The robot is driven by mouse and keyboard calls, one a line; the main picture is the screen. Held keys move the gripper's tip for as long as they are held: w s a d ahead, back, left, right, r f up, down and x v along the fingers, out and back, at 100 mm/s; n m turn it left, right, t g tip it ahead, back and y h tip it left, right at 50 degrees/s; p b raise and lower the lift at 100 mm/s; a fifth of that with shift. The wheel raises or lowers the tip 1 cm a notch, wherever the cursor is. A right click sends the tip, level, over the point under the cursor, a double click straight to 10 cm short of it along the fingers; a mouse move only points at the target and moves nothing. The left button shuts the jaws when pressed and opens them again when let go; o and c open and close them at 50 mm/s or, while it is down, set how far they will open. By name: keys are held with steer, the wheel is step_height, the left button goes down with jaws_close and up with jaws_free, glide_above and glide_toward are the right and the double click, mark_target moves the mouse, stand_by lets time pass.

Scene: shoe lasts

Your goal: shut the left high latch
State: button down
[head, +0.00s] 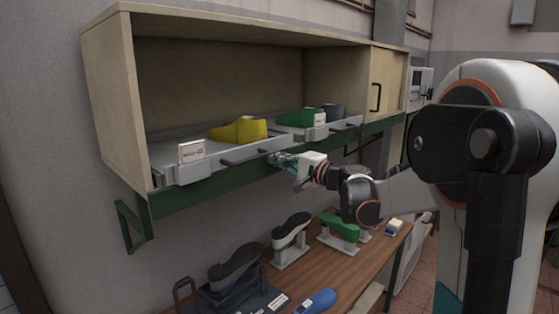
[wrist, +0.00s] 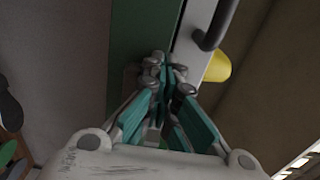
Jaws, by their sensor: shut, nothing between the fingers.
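The open cabinet holds a left grey tray (head: 210,166) with a yellow shoe last (head: 238,131) and a dark bar handle (head: 228,162). My gripper (head: 284,161) is at the tray's right front end, by the green rail (head: 190,196). In the wrist view the gripper (wrist: 165,72) has its teal fingers together, with nothing seen between them. The fingertips sit over the edge where green rail (wrist: 135,45) meets tray front, below the black handle (wrist: 214,28). A latch cannot be made out clearly; the fingers cover that spot, and contact cannot be told.
A right tray (head: 340,127) with a green last (head: 297,118) is beside the left one. A cabinet door (head: 388,70) with a black handle is shut at the right. A wooden bench (head: 345,268) with several lasts on stands lies below my arm.

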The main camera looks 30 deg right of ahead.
mark_target(270, 170)
steer(key=shift+f, duration=0.2)
steer(key=shift+f+b, duration=0.5)
steer(key=shift+b, duration=0.1)
steer(key=shift+f, duration=0.1)
steer(key=shift+f+b, duration=0.7)
steer(key=shift+f, duration=0.15)
steer(key=shift+s+a+f+b, duration=0.15)
steer(key=shift+a+f+b, duration=0.05)
steer(key=shift+f+b, duration=0.35)
stand_by(0.4)
